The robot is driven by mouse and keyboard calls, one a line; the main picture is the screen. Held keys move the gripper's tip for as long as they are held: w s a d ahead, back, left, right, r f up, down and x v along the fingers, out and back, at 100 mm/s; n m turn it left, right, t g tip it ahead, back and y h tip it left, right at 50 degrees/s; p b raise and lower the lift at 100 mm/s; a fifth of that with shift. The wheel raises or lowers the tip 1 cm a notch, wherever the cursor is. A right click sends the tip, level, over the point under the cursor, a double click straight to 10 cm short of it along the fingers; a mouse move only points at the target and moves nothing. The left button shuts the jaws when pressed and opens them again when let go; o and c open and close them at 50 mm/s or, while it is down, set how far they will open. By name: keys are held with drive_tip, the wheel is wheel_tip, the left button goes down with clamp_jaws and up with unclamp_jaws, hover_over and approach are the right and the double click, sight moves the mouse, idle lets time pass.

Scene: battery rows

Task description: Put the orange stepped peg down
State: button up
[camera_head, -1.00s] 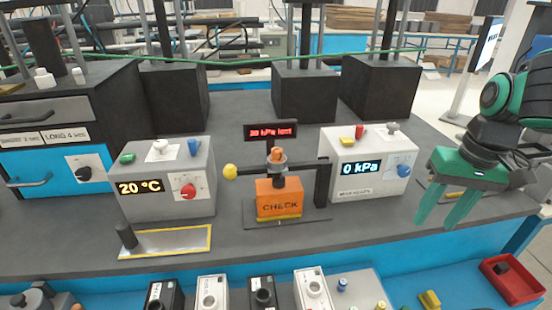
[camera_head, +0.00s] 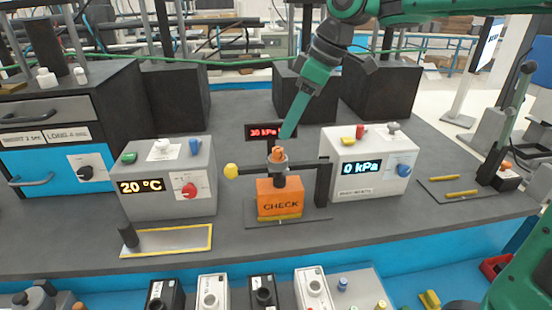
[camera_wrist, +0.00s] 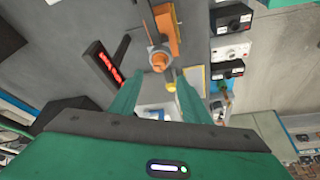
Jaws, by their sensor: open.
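The orange stepped peg (camera_head: 278,153) stands in the grey collar on top of the orange CHECK fixture (camera_head: 279,190), with only its top showing. In the wrist view the peg (camera_wrist: 159,60) sits in the collar just beyond the fingertips. My gripper (camera_head: 286,134) is above the peg in the head view, its fingers pointing down toward it and one finger hiding the other. In the wrist view my gripper (camera_wrist: 155,84) is open, with its two green fingers apart and nothing held between them.
A red-lettered display (camera_head: 265,132) stands behind the fixture, and a yellow knob (camera_head: 231,171) sticks out to its left. Grey boxes reading 20 °C (camera_head: 168,180) and 0 kPa (camera_head: 365,163) flank it. A yellow-edged plate (camera_head: 168,242) lies front left.

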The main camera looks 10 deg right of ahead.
sight(278, 148)
drive_tip(key=shift+x, duration=3.6)
drive_tip(key=shift+w+d, duration=0.1)
drive_tip(key=shift+d, duration=0.05)
clamp_jaws()
